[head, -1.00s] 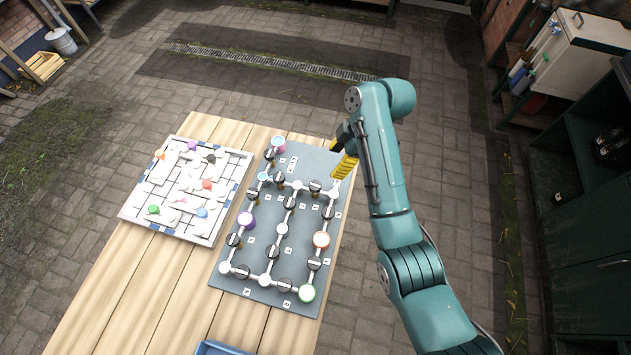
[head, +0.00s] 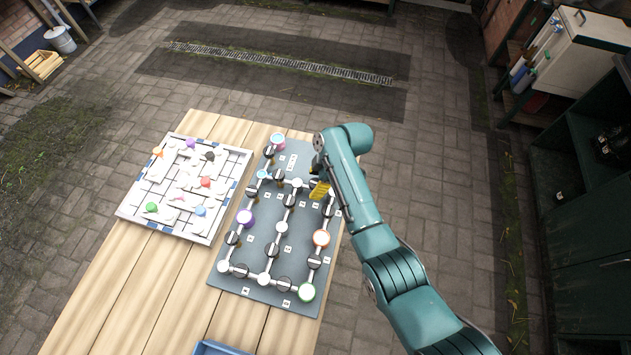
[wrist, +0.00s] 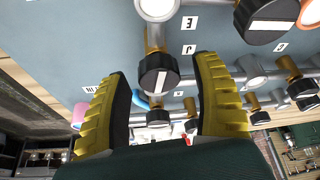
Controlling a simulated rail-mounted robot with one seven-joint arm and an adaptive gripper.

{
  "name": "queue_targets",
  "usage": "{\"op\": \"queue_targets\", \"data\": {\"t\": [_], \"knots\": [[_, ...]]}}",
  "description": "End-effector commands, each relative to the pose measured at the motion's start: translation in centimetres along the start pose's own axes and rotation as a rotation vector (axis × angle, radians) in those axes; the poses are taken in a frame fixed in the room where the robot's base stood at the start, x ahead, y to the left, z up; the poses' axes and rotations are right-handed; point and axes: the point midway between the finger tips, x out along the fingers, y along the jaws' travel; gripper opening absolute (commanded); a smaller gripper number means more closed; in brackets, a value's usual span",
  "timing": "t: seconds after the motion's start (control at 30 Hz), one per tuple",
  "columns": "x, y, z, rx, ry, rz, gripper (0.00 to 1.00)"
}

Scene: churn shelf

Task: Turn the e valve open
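My gripper (head: 319,190) has yellow ribbed fingers and hangs low over the right side of the grey valve board (head: 262,205). In the wrist view the gripper (wrist: 164,66) is open and empty. A black round valve knob (wrist: 158,74) with a white stripe shows in the gap between the fingers, and I cannot tell any contact. A card that seems to read E (wrist: 190,22) lies above it, beside a larger black knob (wrist: 265,20). A card like J (wrist: 188,49) is nearer the knob in the gap. I cannot tell for sure which card belongs to which knob.
A blue tray (head: 218,348) is at the front.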

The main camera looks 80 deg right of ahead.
Motion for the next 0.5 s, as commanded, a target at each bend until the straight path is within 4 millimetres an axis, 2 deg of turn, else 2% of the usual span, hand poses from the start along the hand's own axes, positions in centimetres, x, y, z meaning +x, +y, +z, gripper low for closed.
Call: {"op": "queue_targets", "data": {"t": [0.03, 0.3, 0.33, 0.5], "knots": [[-0.02, 0.01, 0.01, 0.0, 0.0, 0.0, 0.57], [-0.04, 0.01, 0.01, 0.001, 0.0, 0.0, 0.05], [-0.03, 0.01, 0.02, 0.001, 0.0, 0.0, 0.01], [0.01, -0.01, 0.03, 0.001, 0.001, 0.0, 0.0]]}}
